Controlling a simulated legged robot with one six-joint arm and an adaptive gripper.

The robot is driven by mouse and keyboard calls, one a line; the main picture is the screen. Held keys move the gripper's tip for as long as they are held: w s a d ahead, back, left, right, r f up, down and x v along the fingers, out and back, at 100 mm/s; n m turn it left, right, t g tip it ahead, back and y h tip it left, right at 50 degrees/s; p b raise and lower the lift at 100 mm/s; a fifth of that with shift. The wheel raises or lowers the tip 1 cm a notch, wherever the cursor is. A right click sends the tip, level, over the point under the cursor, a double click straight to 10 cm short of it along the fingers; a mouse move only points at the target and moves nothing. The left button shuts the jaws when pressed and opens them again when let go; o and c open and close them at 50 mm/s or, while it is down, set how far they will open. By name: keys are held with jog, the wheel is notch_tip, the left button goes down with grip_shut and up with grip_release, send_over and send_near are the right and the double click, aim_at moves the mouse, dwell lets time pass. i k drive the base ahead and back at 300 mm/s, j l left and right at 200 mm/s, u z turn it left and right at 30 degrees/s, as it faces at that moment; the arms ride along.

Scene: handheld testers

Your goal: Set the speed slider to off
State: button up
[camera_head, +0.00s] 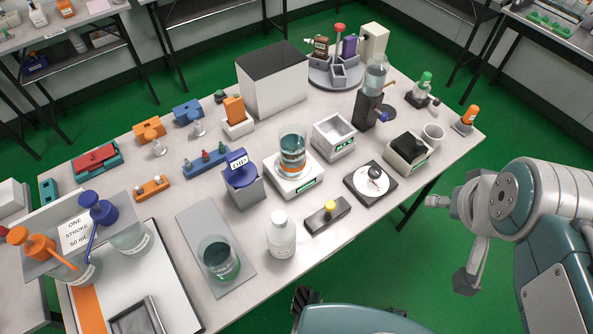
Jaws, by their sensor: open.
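A dark block with a yellow knob (330,206) lies near the front edge of the table; it looks like a slider control, but I cannot read any marking or tell its setting. My gripper (453,240) is open and empty at the right, off the table's front edge and over the green floor. One finger points toward the table and the other hangs lower. The gripper is well apart from the yellow-knobbed block and touches nothing that I can see.
A white cup (433,134) stands near the right edge. The floor between gripper and table is clear.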

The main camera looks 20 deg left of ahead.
aim_at(330, 205)
jog(key=k+l+u, duration=0.1)
jog(key=u, duration=0.3)
jog(key=k+l+u, duration=0.15)
jog(key=u, duration=0.2)
jog(key=k+l+u, duration=0.1)
jog(key=u, duration=0.3)
